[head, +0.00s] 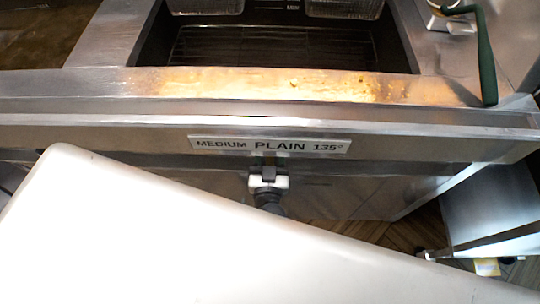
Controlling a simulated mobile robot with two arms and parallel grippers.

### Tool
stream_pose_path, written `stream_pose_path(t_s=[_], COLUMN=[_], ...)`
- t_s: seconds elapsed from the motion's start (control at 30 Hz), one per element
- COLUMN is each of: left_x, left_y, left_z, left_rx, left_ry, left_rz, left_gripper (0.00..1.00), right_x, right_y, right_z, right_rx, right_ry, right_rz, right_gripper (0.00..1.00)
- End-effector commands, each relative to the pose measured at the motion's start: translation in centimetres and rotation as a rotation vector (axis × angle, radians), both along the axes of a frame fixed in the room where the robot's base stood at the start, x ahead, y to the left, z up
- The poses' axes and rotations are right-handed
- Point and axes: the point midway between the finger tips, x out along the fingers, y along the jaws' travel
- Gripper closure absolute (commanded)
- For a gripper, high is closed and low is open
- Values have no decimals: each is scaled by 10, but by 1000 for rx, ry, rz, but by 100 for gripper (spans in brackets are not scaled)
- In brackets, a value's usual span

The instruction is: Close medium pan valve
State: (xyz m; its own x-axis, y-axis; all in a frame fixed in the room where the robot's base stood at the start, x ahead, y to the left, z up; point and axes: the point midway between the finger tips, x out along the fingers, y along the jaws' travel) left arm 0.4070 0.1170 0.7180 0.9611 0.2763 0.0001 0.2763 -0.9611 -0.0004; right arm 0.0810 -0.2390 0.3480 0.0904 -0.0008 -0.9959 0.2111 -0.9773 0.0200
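A small white and dark end piece (268,179) sits just under the label against the panel. It looks like my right gripper seen from above, but its arm is mostly hidden, so I cannot be sure of the side. Its fingers are too small and dark to tell open from shut. I cannot make out a valve; it may be hidden at or below this spot. No other gripper shows.
A large white surface, likely part of my body, covers the lower picture and hides the floor and lower panel. Two baskets (343,8) are at the pan's back. A metal cabinet (490,205) stands at the right.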

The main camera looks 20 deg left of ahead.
Motion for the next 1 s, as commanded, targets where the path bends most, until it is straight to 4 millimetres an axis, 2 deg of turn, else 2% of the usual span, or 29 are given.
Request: stream_pose_path(t_s=[0.2,0.27,0.53,0.77,1.0], left_x=[0,0,0,0,-1], left_y=[0,0,0,1,3], left_z=[0,0,0,0,0], left_rx=[0,0,0,-17,-115], left_ry=[0,0,0,-4,-31], left_rz=[0,0,0,0,0], left_gripper=[51,59,100,100,100], right_x=[0,0,0,0,1], right_y=[0,0,1,4,6], right_z=[0,0,0,1,5], right_rx=[0,0,1,5,8], right_ry=[-1,-1,-1,-1,-1], right_rz=[0,0,2,2,3], right_gripper=[51,51,51,51,51])
